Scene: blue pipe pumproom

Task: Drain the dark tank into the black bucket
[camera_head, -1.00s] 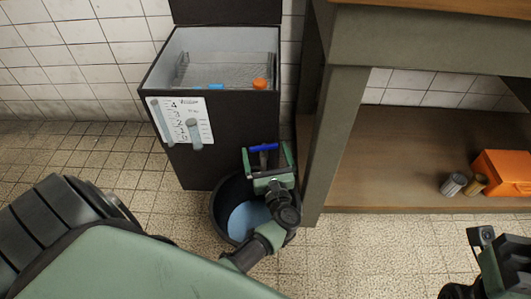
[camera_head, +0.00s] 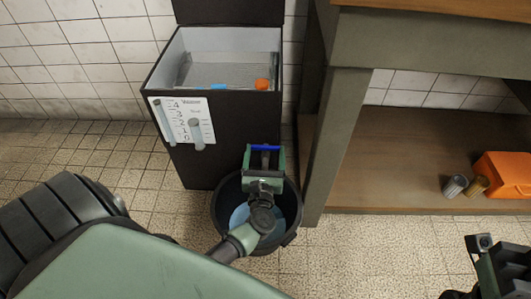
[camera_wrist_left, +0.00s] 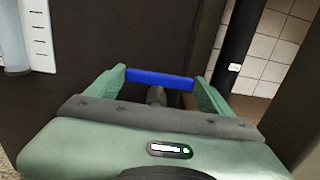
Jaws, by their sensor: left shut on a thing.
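The dark tank (camera_head: 225,150) stands against the tiled wall with its lid up. A white gauge panel (camera_head: 181,120) is on its front, and blue and orange things lie inside. A blue valve handle (camera_head: 264,148) sits low on its front; it also shows in the left wrist view (camera_wrist_left: 160,79). My left gripper (camera_head: 264,155) is shut on the blue handle, which lies crosswise between its fingers. The black bucket (camera_head: 218,212) stands on the floor below, with light blue liquid (camera_head: 238,215) in it. My left gripper and wrist hide part of the bucket. My right gripper shows only in part at the lower right; its fingertips are not visible.
A wooden-topped bench (camera_head: 430,40) with thick legs stands close to the right of the tank and bucket. Tiled floor is clear at left.

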